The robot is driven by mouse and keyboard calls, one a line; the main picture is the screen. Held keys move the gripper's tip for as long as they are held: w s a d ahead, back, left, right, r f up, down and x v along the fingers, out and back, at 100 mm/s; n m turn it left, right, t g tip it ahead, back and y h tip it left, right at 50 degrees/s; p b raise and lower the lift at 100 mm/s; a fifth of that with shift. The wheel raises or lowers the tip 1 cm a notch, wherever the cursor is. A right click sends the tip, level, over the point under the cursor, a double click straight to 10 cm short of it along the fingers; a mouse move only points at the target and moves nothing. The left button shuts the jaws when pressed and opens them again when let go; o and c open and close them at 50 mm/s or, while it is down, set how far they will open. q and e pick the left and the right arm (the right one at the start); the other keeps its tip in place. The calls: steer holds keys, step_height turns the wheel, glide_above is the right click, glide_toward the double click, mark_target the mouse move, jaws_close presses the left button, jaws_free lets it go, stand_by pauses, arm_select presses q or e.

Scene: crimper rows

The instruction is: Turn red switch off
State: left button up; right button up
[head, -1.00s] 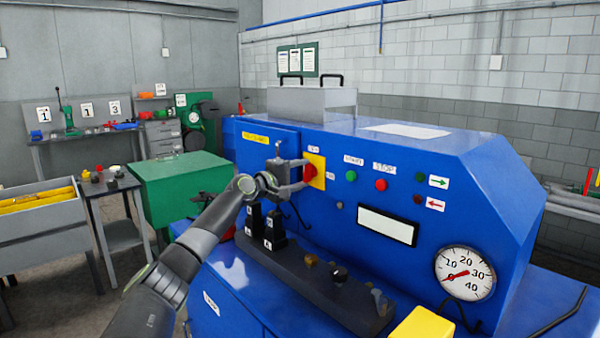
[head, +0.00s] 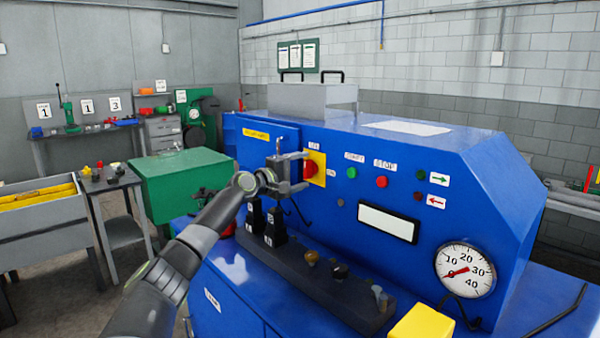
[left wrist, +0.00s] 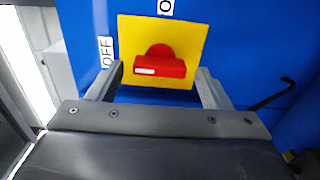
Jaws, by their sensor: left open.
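The red switch (head: 310,169) sits on a yellow plate (head: 319,180) on the front of the blue machine. In the left wrist view the red switch (left wrist: 160,67) has its bar lying across the picture. My right gripper is not in view.
A green button (head: 351,173) and a red button (head: 381,182) are right of the plate. A dark rack (head: 310,285) with black blocks and small parts lies below my gripper. A yellow box (head: 425,323) and a gauge (head: 465,270) are at the right.

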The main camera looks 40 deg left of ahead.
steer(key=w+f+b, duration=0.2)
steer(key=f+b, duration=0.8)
steer(key=b, duration=0.2)
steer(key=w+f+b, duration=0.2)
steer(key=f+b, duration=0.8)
steer(key=b, duration=0.1)
arm_select(q)
steer(key=s+a+b, duration=0.1)
steer(key=s+b, duration=0.3)
steer(key=s, duration=1.3)
steer(key=shift+s+a, duration=0.2)
steer(key=shift+a, duration=0.05)
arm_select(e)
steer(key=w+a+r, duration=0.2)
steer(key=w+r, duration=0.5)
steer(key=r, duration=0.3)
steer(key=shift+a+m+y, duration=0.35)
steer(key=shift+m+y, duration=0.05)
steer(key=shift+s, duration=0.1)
